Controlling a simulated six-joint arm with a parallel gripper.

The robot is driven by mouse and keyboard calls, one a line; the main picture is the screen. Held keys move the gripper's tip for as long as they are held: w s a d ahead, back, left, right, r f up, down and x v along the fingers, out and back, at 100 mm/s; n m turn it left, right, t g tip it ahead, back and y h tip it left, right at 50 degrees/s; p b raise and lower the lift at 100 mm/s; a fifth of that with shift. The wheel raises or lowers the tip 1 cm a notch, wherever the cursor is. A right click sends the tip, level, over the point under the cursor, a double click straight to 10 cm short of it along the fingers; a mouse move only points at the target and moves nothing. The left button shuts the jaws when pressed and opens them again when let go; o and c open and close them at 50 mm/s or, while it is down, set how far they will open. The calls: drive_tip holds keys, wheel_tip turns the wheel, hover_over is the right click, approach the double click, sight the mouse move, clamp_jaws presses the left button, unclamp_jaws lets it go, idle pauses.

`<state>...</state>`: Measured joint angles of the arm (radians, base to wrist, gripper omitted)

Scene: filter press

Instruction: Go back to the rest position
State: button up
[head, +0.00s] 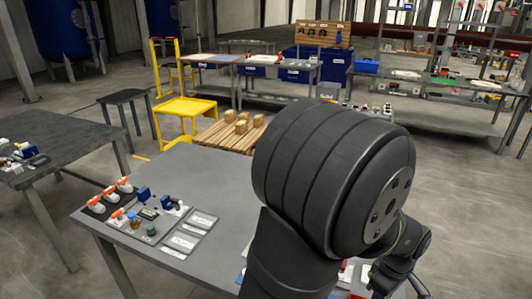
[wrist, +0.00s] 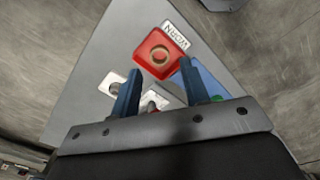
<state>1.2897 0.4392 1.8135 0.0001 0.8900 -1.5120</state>
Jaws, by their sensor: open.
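My gripper (wrist: 160,90) shows in the wrist view with its two blue-grey fingers apart and nothing between them. Beyond the fingertips lies a red square tray (wrist: 163,55) with a round brown-gold piece in it, beside a label reading WORN (wrist: 176,36). The gripper is above the grey table and apart from the tray, as far as I can tell. In the head view my large dark arm covers the right part of the grey table (head: 190,167), and the gripper fingers are hidden or too small to make out.
The table's middle is clear. A white piece and a blue tray (wrist: 208,82) lie near the fingers.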

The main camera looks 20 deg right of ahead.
drive_tip(key=w+a+f+n, duration=0.1)
drive_tip(key=w+n, duration=0.4)
drive_tip(key=w, duration=0.3)
drive_tip(key=w+a+f+n, duration=0.1)
drive_tip(key=w+n, duration=0.5)
drive_tip(key=w, duration=0.3)
drive_tip(key=shift+f, duration=0.25)
drive_tip(key=o, duration=1)
drive_tip(key=shift+o, duration=1.4)
drive_tip(key=shift+w+a, duration=0.1)
drive_tip(key=shift+a, duration=0.1)
drive_tip(key=w+a+r+m, duration=0.2)
drive_tip(key=w+a+r, duration=0.15)
drive_tip(key=a, duration=0.45)
drive_tip(key=w+a+r+m, duration=0.1)
drive_tip(key=w+a+r, duration=0.1)
drive_tip(key=w+a, duration=0.35)
drive_tip(key=w+a+r+m, duration=0.2)
drive_tip(key=a+r, duration=0.1)
drive_tip(key=a, duration=0.6)
wheel_tip(320, 180, down, 10)
drive_tip(key=shift+a, duration=0.15)
